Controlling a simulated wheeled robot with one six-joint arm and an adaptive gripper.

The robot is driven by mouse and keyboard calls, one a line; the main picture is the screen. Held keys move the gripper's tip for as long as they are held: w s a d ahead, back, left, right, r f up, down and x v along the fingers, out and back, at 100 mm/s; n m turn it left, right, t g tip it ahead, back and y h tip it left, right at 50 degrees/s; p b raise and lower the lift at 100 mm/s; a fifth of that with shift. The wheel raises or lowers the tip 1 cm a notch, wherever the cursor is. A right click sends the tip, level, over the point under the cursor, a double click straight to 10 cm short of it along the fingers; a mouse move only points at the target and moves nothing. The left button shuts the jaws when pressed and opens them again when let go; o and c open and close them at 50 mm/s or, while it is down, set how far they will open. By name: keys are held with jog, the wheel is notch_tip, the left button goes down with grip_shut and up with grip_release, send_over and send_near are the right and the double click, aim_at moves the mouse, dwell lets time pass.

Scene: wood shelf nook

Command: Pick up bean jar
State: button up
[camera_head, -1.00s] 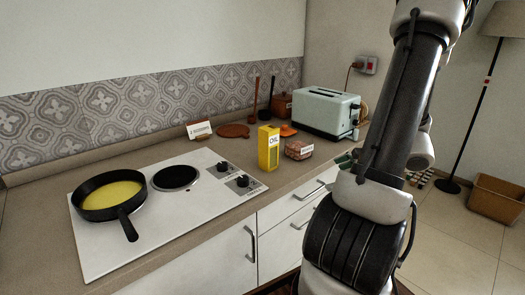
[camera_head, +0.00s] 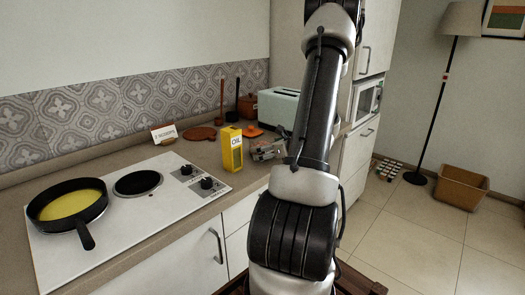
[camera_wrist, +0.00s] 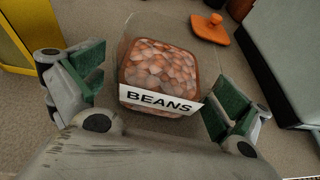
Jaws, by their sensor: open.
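The bean jar (camera_wrist: 158,68) is a clear container full of brown beans with a white BEANS label. In the wrist view it stands on the counter between the two green-padded fingers of my gripper (camera_wrist: 158,88). The fingers are open, one to each side of the jar, with a gap on both sides. In the head view my gripper (camera_head: 268,150) is at the jar's place on the counter, beside the oil carton, and largely hides the jar.
The yellow oil carton (camera_head: 232,150) stands just left of the jar. An orange lid (camera_wrist: 210,28) lies behind it, and a pale green toaster (camera_head: 279,106) stands close by at the back right. A pan (camera_head: 67,209) rests on the stove at the left.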

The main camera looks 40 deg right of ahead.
jog(key=shift+w+f, duration=0.3)
jog(key=shift+w, duration=0.35)
jog(key=c, duration=1.4)
jog(key=shift+r, duration=0.1)
